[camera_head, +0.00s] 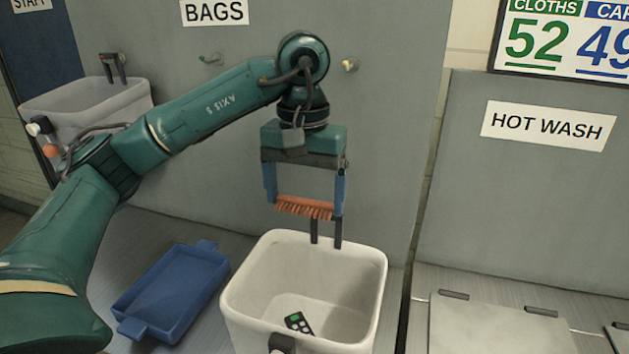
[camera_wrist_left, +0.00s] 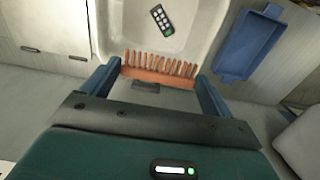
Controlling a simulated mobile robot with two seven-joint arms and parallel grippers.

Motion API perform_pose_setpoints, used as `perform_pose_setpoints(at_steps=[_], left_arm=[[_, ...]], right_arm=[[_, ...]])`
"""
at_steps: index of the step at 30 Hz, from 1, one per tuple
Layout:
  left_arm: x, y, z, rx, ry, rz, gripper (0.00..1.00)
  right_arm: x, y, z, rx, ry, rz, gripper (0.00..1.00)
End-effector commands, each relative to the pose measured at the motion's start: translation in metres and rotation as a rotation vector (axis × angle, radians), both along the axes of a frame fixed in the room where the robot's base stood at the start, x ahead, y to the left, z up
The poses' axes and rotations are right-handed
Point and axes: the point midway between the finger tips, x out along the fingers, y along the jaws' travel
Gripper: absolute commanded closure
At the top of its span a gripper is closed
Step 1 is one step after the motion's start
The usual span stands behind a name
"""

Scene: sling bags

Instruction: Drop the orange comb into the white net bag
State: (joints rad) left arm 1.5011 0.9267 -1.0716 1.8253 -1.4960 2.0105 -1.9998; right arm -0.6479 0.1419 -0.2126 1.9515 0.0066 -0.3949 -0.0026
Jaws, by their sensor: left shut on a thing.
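The orange comb (camera_head: 304,207) is held crosswise between the two blue fingers of my left gripper (camera_head: 306,208), its row of teeth showing. In the left wrist view the comb (camera_wrist_left: 158,68) spans the gap between the fingers, near the rim of a white container. This white container (camera_head: 368,292) looks like a stiff, open-topped tub with dark clips. In the head view the comb hangs above its back rim, apart from it. I see no clear net bag. My right gripper is out of view.
A dark remote (camera_head: 298,322) lies inside the white tub. A blue tray (camera_head: 172,292) is left of it. A grey-white bin (camera_head: 90,105) stands at the back left. Wall hooks (camera_head: 211,59) sit behind my arm. A pale lidded panel (camera_head: 500,325) is at right.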

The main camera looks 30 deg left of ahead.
Motion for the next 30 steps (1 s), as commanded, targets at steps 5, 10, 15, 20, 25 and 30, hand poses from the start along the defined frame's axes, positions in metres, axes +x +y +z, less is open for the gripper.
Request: perform_pose_setpoints(at_steps=[5,10,15,20,25,30], left_arm=[[-0.001,0.0,-0.024,0.0,0.004,-0.002,0.35],[0.0,0.0,-0.044,0.001,0.0,-0.001,0.35],[0.0,0.0,-0.052,0.001,-0.001,0.0,0.35],[0.0,0.0,-0.052,0.0,-0.001,0.0,0.35],[0.0,0.0,-0.052,0.0,-0.001,-0.001,0.12],[0.0,0.0,-0.052,0.0,-0.001,-0.001,0.0]], right_arm=[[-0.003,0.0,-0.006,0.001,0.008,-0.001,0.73],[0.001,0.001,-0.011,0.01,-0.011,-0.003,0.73],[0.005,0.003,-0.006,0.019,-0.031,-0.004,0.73],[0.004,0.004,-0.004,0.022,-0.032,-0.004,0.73],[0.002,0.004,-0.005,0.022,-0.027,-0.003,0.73],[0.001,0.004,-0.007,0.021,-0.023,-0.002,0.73]])
